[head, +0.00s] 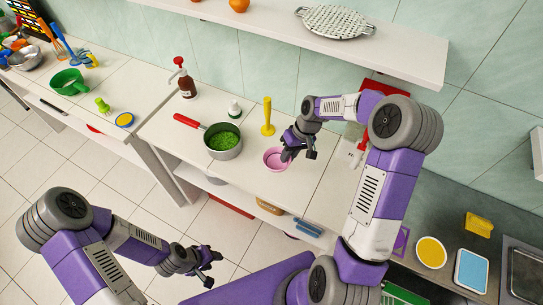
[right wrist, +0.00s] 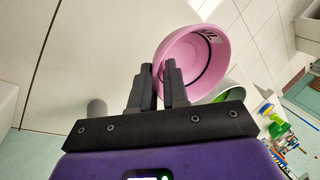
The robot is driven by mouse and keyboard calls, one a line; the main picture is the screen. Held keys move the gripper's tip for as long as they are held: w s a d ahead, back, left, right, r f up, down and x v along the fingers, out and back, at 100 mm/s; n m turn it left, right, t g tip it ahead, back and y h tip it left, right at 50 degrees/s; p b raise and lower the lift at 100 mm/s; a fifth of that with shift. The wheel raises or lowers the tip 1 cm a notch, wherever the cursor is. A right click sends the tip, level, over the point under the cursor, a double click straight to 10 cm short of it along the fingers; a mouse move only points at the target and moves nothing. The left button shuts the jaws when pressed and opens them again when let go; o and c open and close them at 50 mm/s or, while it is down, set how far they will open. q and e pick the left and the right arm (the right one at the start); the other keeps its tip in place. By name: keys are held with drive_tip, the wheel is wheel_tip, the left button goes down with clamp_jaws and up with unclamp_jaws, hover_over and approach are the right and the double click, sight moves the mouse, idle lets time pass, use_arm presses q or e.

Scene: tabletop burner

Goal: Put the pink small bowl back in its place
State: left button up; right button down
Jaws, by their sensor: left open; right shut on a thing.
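The pink small bowl (head: 272,162) is at the right part of the white counter in the head view, just right of the green-filled pot. My right gripper (head: 290,152) is at the bowl's right rim, shut on it. In the right wrist view the pink bowl (right wrist: 205,55) appears large, its near wall between the two fingers of the right gripper (right wrist: 160,80). I cannot tell whether the bowl touches the counter. My left gripper (head: 208,262) is open and empty, low over the floor in front of the counter.
A pot (head: 223,148) with green contents and a red handle stands left of the bowl. A white shelf (head: 260,22) hangs above. The counter's front left is clear.

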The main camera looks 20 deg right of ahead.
drive_tip(key=shift+d+f, duration=0.4)
drive_tip(key=shift+d, duration=0.3)
drive_tip(key=shift+f, duration=3.9)
drive_tip(key=shift+f, duration=0.65)
drive_tip(key=shift+c, duration=2.4)
unclamp_jaws()
drive_tip(key=shift+s+d, duration=0.1)
drive_tip(key=shift+d, duration=0.1)
